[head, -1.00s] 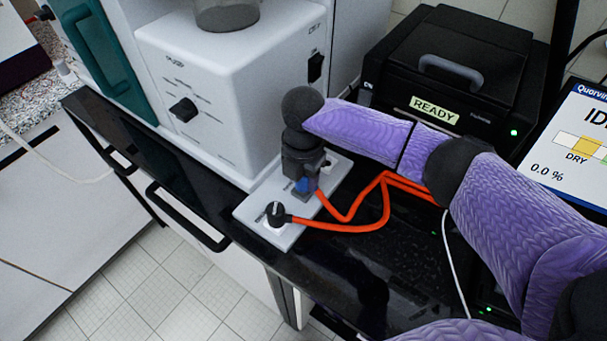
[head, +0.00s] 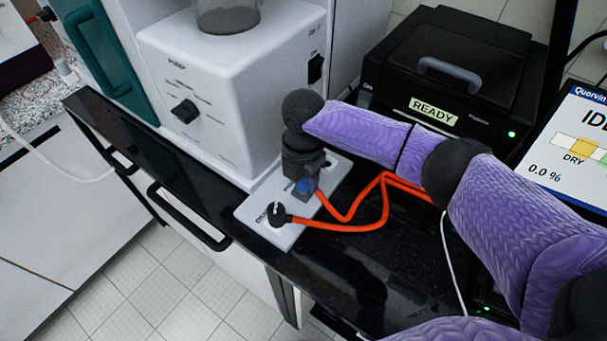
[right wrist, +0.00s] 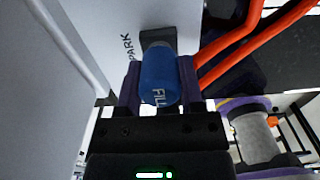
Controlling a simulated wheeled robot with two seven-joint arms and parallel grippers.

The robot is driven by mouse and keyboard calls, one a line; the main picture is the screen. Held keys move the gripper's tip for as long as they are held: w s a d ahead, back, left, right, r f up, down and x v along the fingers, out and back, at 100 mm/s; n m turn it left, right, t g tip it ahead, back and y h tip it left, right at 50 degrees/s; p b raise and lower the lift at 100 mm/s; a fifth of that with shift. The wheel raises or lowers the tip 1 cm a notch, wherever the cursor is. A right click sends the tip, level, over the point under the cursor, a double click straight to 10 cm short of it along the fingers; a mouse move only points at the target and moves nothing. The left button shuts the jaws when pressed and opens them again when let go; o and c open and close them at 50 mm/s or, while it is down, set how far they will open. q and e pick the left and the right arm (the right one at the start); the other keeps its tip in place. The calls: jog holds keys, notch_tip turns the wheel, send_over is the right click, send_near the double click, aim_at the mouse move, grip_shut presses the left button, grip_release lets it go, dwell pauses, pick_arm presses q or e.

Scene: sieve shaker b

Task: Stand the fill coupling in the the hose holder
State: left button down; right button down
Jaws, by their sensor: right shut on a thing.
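The fill coupling (head: 305,186) is a blue cylinder with an orange hose. In the right wrist view the blue coupling (right wrist: 160,72) shows letters starting "FIL". My right gripper (right wrist: 158,88) is shut on it, one dark finger on each side. In the head view the right gripper (head: 304,170) points down over the white plate (head: 254,212). The plate reads "PARK" in the right wrist view, beside a dark block (right wrist: 156,36) at the coupling's far end. I cannot tell whether the coupling is seated there. My left gripper is not in view.
A black coupling (head: 277,213) with a second orange hose (head: 335,228) stands at the plate's near end. The white machine (head: 215,95) is close on the left. A black "READY" box (head: 445,75) stands behind my right arm. A display (head: 575,140) is at right.

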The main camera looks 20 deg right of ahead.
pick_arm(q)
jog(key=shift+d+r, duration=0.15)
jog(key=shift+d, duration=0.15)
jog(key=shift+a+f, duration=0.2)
pick_arm(e)
jog(key=shift+f, duration=0.4)
jog(key=shift+f, duration=0.1)
jog(key=shift+c, duration=0.7)
grip_release()
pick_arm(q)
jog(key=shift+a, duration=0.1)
